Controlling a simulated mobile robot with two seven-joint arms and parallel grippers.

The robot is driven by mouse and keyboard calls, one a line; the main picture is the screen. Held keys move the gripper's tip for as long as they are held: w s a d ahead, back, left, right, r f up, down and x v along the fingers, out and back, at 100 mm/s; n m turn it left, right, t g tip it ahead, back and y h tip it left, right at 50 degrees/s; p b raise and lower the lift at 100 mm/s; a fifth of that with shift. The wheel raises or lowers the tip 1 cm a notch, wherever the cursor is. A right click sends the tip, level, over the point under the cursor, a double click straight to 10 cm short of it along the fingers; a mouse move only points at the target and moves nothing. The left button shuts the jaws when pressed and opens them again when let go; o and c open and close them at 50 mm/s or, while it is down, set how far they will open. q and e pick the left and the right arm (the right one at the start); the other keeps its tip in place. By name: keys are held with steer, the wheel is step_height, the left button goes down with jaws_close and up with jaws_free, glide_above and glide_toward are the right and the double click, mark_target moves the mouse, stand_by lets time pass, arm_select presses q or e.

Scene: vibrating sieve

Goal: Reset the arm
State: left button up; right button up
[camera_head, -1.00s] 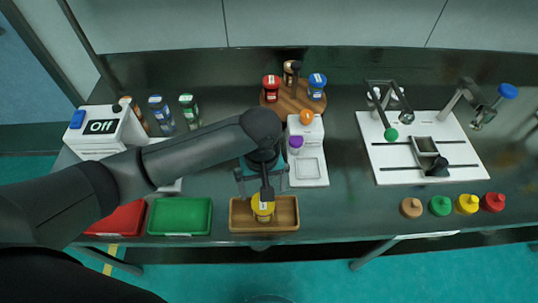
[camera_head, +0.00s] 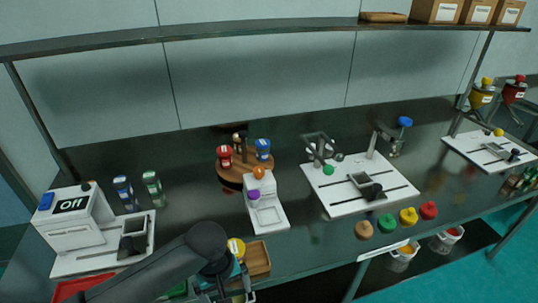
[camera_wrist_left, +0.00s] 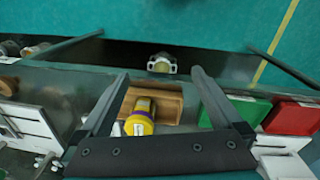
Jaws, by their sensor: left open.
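My left arm comes in at the bottom of the head view, with its gripper (camera_head: 226,293) low at the front edge of the bench, partly cut off. In the left wrist view the two fingers of the left gripper (camera_wrist_left: 160,75) are wide apart with nothing held between them. My right gripper is not in view.
A white machine (camera_head: 75,218) stands at left. A scale (camera_head: 266,212) and a round wooden rack (camera_head: 232,174) with jars are mid-bench. A white sieve board (camera_head: 340,203) is right of them. Green (camera_wrist_left: 247,110) and red (camera_wrist_left: 290,118) trays sit near the wooden tray.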

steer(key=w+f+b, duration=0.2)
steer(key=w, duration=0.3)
arm_select(q)
steer(key=a+f+m+t+b, duration=0.1)
steer(key=a+f, duration=0.1)
steer(key=f, duration=0.8)
steer(key=a+f+m+t, duration=0.1)
steer(key=a+f, duration=0.1)
steer(key=f, duration=0.8)
steer(key=s+a+f+m+b, duration=0.1)
steer(key=s+a+f, duration=0.1)
steer(key=s+f, duration=0.4)
steer(key=s+a+f+m+b, duration=0.1)
steer(key=s+f, duration=0.5)
steer(key=s, duration=0.7)
steer(key=s+a+f+m+g+b, duration=0.1)
steer(key=s+a+f+m+b, duration=0.1)
steer(key=s+f, duration=0.4)
steer(key=s+m, duration=0.1)
steer(key=s, duration=0.2)
steer(key=shift+s+a+y, duration=0.3)
steer(key=shift+a, duration=0.05)
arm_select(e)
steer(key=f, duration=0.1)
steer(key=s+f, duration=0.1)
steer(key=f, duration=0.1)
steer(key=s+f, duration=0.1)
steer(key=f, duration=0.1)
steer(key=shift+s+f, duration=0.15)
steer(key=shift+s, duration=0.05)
